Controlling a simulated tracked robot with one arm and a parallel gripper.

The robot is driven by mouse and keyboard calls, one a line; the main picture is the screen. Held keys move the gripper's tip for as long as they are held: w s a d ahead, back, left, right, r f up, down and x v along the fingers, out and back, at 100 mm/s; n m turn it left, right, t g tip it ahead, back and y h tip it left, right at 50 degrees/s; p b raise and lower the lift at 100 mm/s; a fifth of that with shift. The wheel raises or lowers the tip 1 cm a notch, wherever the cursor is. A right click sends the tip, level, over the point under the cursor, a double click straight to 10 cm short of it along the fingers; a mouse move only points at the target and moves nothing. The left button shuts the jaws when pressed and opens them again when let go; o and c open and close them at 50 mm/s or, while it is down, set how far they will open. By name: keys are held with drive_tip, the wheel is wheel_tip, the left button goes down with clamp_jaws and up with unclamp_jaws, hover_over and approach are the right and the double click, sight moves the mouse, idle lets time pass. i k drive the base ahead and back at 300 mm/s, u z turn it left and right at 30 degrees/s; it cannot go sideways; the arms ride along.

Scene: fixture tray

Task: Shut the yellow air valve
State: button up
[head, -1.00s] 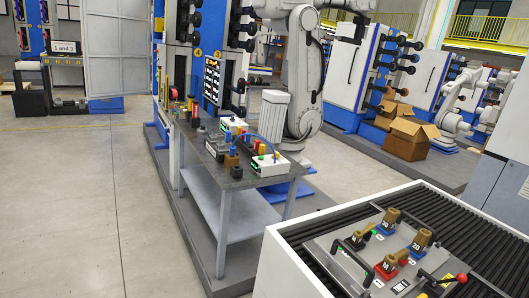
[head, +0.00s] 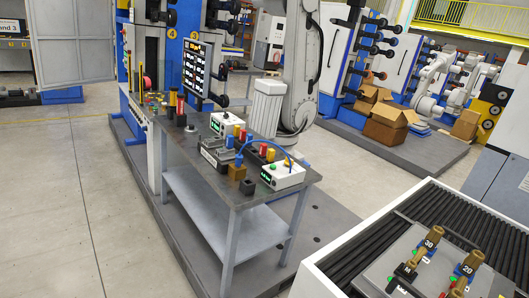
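My gripper is not in view. No thing that I can clearly make out as a yellow air valve shows. A grey fixture plate (head: 385,263) is partly in view at the lower right, cut off by the bottom edge. It carries brass-coloured parts marked 30 (head: 431,240) and 20 (head: 471,263), a black part marked M (head: 405,271) and a red part at the bottom edge. Small yellow and red pieces stand on the grey work table (head: 215,185) in the middle, too small to identify.
The fixture plate lies on a white-sided, black-ribbed conveyor (head: 330,265). On the table are white boxes (head: 283,174) and a blue hose. Behind stand a blue and white machine (head: 124,60) and a grey robot arm (head: 302,60). Cardboard boxes (head: 386,122) lie farther back. Floor at left is clear.

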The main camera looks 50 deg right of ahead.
sight(287, 161)
drive_tip(key=z, duration=0.05)
drive_tip(key=i, duration=2.55)
drive_tip(key=z, duration=2.55)
drive_tip(key=i, duration=1)
drive_tip(key=u, duration=0.1)
